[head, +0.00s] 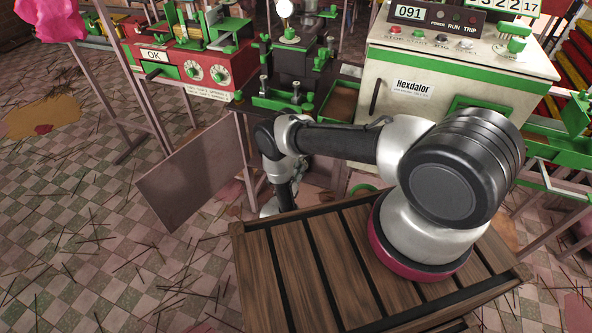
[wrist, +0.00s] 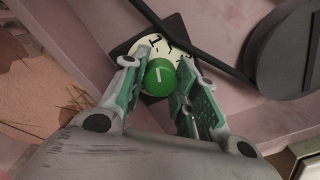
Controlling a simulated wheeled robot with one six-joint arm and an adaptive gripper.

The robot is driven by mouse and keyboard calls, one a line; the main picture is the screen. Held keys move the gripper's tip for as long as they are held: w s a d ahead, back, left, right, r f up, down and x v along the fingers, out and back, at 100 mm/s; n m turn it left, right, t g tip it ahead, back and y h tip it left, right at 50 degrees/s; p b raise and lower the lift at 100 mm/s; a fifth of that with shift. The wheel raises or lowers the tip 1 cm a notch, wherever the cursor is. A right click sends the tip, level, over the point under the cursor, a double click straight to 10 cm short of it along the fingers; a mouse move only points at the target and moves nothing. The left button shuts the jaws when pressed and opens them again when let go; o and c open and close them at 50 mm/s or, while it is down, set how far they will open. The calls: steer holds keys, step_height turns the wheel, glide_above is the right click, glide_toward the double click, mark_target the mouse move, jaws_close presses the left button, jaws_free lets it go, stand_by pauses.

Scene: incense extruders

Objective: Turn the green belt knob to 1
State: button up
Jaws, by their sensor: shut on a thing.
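The green belt knob (wrist: 160,78) is round, with a short white line on its face pointing roughly up in the wrist view. It sits on a pale dial (wrist: 152,44) with dark marks, on a black square plate; part of the dial is covered by my fingers and the numbers are too small to read surely. My gripper (wrist: 157,73) is shut on the knob, one green-padded finger on each side. In the head view my arm reaches down beyond the wooden crate top, and the knob and fingertips are hidden.
A dark rod (wrist: 185,35) and a dark oval part (wrist: 285,55) lie close right of the dial. The head view shows a cream Hexdalor cabinet (head: 450,70), a red machine (head: 190,68) and a hanging grey panel (head: 190,178). Tiled floor at left is open, with scattered sticks.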

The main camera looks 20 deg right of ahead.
steer(key=o, duration=1)
steer(key=shift+a, duration=0.1)
steer(key=shift+v, duration=5.95)
